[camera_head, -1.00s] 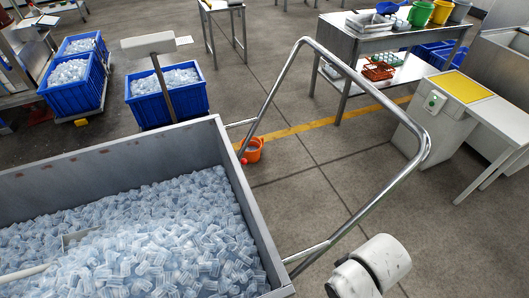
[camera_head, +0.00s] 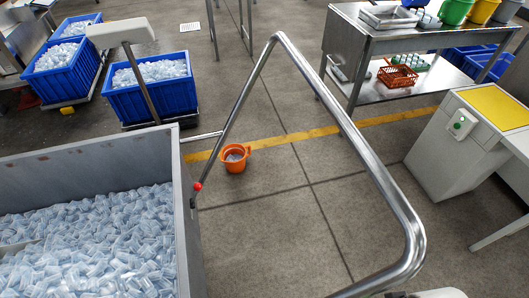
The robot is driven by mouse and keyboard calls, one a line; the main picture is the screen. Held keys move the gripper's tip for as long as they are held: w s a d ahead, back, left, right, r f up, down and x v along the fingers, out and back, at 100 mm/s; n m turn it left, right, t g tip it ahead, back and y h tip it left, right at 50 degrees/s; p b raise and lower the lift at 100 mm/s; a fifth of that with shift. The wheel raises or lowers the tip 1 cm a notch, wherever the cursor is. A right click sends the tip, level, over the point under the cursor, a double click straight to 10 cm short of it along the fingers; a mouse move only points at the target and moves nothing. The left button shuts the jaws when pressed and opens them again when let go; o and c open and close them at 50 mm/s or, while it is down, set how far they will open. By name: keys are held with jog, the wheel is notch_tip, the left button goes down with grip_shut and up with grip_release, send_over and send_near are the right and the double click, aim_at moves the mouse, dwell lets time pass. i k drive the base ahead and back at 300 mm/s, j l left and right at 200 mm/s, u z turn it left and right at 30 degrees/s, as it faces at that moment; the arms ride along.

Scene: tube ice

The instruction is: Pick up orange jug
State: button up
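The orange jug (camera_head: 235,158) stands upright on the grey floor, at the yellow floor line, a little left of the picture's middle. Its open top faces up, its inside looks pale, and its handle points to the upper right. It is fully in sight, between the grey bin's right wall and the metal push handle. My gripper is not in view; only a white piece shows at the bottom edge, lower right, and I cannot tell what part it is.
A grey bin (camera_head: 184,215) of tube ice fills the lower left. Its bent metal handle (camera_head: 330,105) arches over the floor right of the jug. Blue crates (camera_head: 155,104) stand behind. A steel table (camera_head: 372,45) and a white cabinet (camera_head: 437,150) stand right. Floor around the jug is clear.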

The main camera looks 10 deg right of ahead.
aim_at(234, 155)
jog(key=i+l, duration=0.2)
jog(key=i, duration=0.2)
jog(key=i+l, duration=0.25)
jog(key=i, duration=0.15)
jog(key=i+l+u, duration=0.5)
jog(key=i+l, duration=0.35)
jog(key=i, duration=0.5)
jog(key=i+l+u, duration=0.45)
jog(key=i+l, duration=0.7)
jog(key=l, duration=0.2)
